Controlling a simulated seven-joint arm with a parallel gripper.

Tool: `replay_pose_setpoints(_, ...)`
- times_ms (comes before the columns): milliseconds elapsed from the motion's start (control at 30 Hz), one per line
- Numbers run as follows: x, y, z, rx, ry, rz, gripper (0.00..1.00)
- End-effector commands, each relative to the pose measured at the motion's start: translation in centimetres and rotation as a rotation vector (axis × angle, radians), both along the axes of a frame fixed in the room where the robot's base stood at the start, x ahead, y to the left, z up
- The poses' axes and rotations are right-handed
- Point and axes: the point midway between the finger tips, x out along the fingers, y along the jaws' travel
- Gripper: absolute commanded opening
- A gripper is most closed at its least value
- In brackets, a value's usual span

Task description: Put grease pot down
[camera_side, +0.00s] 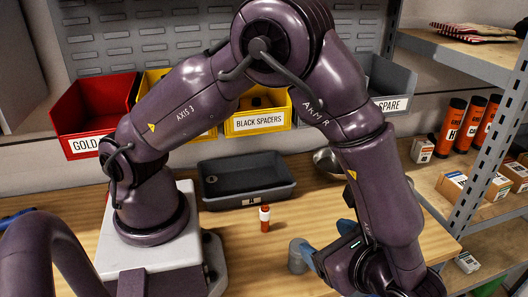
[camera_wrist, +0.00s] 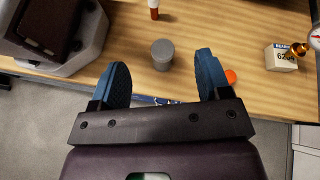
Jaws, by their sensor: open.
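The grease pot, a small grey cylinder (camera_side: 297,257), stands upright on the wooden bench near its front edge. It also shows in the wrist view (camera_wrist: 162,53), with its flat round top facing up. My gripper (camera_side: 327,243) has two blue fingers and is open. In the wrist view, my gripper (camera_wrist: 162,63) has its fingers spread wide to the left and right of the pot, with clear gaps on both sides. The pot looks apart from both fingers. In the side view, part of the gripper is hidden behind my forearm.
A dark tray (camera_side: 245,200) lies farther back. In the wrist view, an orange disc (camera_wrist: 231,76) is beside the right finger, and a bearing box (camera_wrist: 280,59) and brass gauge fitting (camera_wrist: 298,48) are at right.

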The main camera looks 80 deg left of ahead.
Motion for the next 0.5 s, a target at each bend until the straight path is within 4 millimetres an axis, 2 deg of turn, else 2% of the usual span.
replay_pose_setpoints(33, 0.3, 1.0, 2.0, -0.081, -0.051, 0.068, 0.70)
replay_pose_setpoints(200, 0.0, 4.0, 7.2, -0.329, -0.222, 0.279, 0.70)
replay_pose_setpoints(500, -2.8, 8.9, 14.5, -0.722, -0.615, 0.608, 0.70)
